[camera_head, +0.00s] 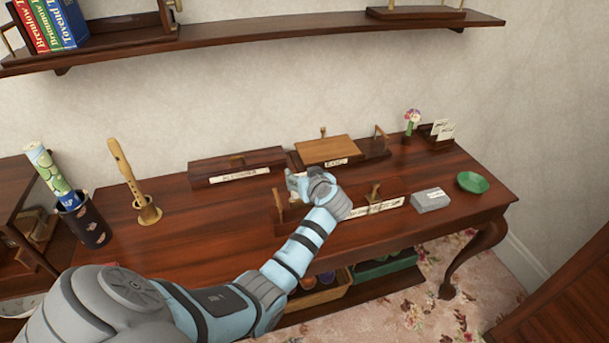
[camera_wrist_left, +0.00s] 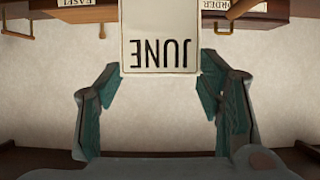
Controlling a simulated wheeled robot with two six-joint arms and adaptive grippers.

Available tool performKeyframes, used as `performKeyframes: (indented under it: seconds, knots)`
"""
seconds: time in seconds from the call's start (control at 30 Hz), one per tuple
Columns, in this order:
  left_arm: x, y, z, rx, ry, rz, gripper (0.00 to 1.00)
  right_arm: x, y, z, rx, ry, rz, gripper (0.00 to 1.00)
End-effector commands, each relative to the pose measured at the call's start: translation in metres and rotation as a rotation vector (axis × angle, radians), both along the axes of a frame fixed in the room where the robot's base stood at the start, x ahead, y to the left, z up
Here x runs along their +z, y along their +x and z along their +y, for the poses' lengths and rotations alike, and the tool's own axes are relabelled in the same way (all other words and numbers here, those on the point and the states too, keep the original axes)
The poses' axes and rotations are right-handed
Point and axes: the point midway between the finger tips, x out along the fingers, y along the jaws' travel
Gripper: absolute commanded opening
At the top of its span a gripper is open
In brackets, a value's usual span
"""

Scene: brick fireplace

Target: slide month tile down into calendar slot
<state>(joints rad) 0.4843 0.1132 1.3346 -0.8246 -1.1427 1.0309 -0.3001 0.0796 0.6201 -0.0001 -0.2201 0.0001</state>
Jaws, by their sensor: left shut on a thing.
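My left gripper (camera_head: 297,183) reaches over the middle of the dark wood desk in the head view. It is shut on a pale month tile, whose details are hard to make out there. In the left wrist view the tile (camera_wrist_left: 160,40) reads JUNE upside down and sits between the two fingers (camera_wrist_left: 159,80). A dark wooden block (camera_head: 294,160) stands just behind the gripper. I cannot tell which piece is the calendar or see its slot; the hand covers part of this area. My right gripper is not in view.
A long labelled wooden holder (camera_head: 238,170) lies left of the hand, with a lighter wooden board (camera_head: 327,149) behind. Another labelled holder (camera_head: 378,208), a grey box (camera_head: 430,200) and a green dish (camera_head: 472,182) are right. A recorder (camera_head: 127,172) stands left. The shelf (camera_head: 250,34) hangs above.

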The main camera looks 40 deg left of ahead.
Motion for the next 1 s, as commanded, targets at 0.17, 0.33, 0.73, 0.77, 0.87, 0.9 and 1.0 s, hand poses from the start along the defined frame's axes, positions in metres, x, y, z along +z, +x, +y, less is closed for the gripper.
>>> performKeyframes:
  seconds: [0.17, 0.33, 0.73, 0.77, 0.87, 0.9, 1.0]
  knots:
    - [-0.006, 0.0, 0.0, 0.0, 0.0, 0.0, 0.29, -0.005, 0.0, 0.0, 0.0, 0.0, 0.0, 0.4]
    - [-0.01, 0.0, 0.0, 0.0, 0.0, 0.0, 0.29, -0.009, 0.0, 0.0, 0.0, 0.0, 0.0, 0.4]
    - [-0.02, 0.0, 0.0, 0.0, 0.0, 0.0, 0.29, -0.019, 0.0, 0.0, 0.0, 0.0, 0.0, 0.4]
    - [-0.021, 0.0, 0.0, 0.0, 0.0, 0.0, 0.29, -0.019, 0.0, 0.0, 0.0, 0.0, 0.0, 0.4]
    - [-0.023, 0.0, 0.0, 0.0, 0.0, 0.0, 0.29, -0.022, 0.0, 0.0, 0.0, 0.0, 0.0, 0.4]
    - [-0.024, 0.0, 0.0, 0.0, 0.0, 0.0, 0.29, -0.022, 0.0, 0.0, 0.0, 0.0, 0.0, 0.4]
    - [-0.027, 0.0, 0.0, 0.0, 0.0, 0.0, 0.29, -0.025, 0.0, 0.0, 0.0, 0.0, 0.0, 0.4]
